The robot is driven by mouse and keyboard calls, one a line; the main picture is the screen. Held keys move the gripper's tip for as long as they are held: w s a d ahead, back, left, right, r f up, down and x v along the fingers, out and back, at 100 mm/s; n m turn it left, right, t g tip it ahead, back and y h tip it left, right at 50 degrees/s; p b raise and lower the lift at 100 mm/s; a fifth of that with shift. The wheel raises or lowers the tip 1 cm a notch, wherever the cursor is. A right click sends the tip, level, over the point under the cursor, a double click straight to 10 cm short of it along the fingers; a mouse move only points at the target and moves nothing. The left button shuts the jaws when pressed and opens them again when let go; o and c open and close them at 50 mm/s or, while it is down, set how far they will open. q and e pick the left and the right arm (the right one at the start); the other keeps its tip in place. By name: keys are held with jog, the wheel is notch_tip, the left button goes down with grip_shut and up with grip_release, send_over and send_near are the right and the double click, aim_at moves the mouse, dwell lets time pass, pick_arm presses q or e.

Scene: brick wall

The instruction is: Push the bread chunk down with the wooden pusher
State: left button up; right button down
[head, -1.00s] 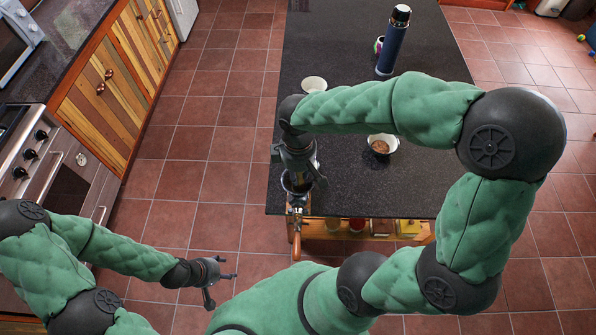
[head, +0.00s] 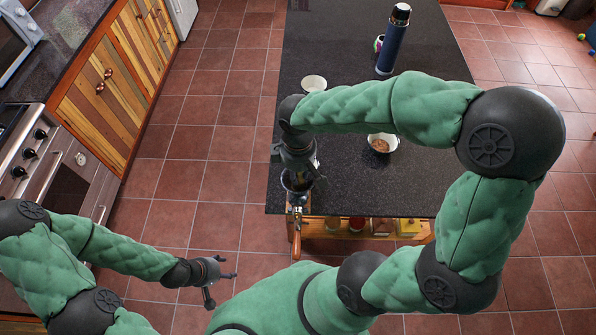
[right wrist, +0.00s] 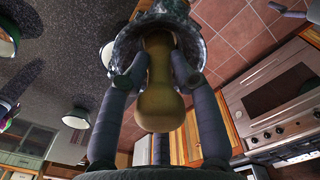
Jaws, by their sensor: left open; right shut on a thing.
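The wooden pusher (right wrist: 160,108) fills the middle of the right wrist view. My right gripper (right wrist: 157,75) is shut on it, with fingers on both sides. The pusher's far end is inside the round mouth of a dark metal grinder (right wrist: 125,42). In the head view the grinder (head: 297,200) is at the counter's front left edge, with a wooden crank handle (head: 297,243) hanging below. My right gripper also shows there (head: 299,170), right above the grinder. The bread chunk is not visible; the pusher and gripper hide the mouth's inside. My left gripper (head: 222,279) is open and empty above the floor.
On the dark counter (head: 340,190), a white bowl with brown contents (head: 382,143) is right of the grinder. Another white bowl (head: 313,82) and a blue flask (head: 393,42) stand farther back. Jars (head: 380,226) sit on a shelf under the counter. A stove (head: 50,160) is at left.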

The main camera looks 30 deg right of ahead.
notch_tip(320, 180, up, 10)
jog(key=p, duration=0.8)
dwell(0.7)
